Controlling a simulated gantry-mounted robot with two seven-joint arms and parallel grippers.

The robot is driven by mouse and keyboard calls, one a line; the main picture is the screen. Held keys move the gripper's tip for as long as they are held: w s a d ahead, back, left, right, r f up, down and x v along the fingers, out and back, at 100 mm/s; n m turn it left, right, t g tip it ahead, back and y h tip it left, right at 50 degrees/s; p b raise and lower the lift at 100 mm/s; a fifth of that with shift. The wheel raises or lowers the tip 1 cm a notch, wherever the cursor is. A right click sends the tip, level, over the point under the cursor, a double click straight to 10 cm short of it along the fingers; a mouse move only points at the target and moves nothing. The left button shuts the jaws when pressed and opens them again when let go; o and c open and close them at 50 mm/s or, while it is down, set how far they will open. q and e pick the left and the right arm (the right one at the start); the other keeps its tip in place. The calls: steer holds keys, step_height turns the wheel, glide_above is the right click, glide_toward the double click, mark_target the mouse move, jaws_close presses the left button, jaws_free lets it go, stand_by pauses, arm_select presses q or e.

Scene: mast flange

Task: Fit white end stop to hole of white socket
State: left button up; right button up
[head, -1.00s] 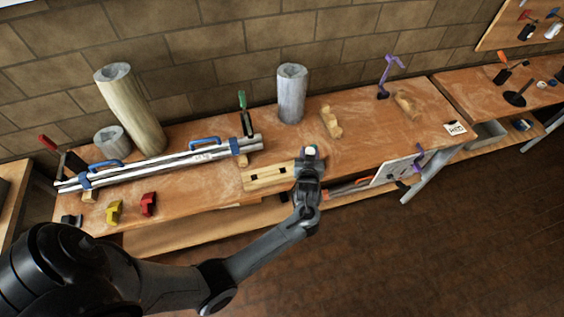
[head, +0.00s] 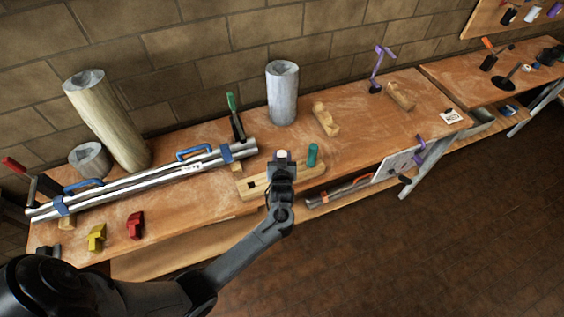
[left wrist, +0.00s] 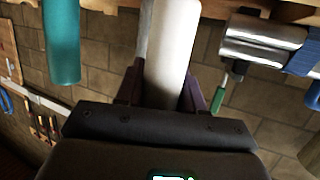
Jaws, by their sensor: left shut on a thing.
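My left gripper (head: 281,168) is shut on the white end stop (head: 282,155), whose pale top shows above the fingers. In the left wrist view the end stop (left wrist: 172,45) is a smooth white cylinder between the dark fingers (left wrist: 160,90), and its far end runs up to the picture's top edge. The gripper stands in front of a light wooden strip (head: 262,184) at the bench's front edge. A dark square hole (head: 252,185) shows in the strip left of the gripper. The gripper hides the strip's middle. I cannot make out a white socket. My right gripper is out of view.
A teal peg (head: 312,155) stands upright just right of the gripper; it also shows in the left wrist view (left wrist: 62,40). Clamped metal tubes (head: 150,180) lie to the left. A grey cylinder (head: 282,95) stands behind. The bench (head: 350,130) has bare room to the right.

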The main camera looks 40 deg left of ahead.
arm_select(q)
steer(key=shift+f+b, duration=0.3)
steer(key=shift+f, duration=0.6)
steer(key=shift+r, duration=0.1)
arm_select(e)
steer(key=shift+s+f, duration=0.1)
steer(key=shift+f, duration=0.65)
arm_select(q)
steer(key=shift+f, duration=0.25)
steer(key=o, duration=1.1)
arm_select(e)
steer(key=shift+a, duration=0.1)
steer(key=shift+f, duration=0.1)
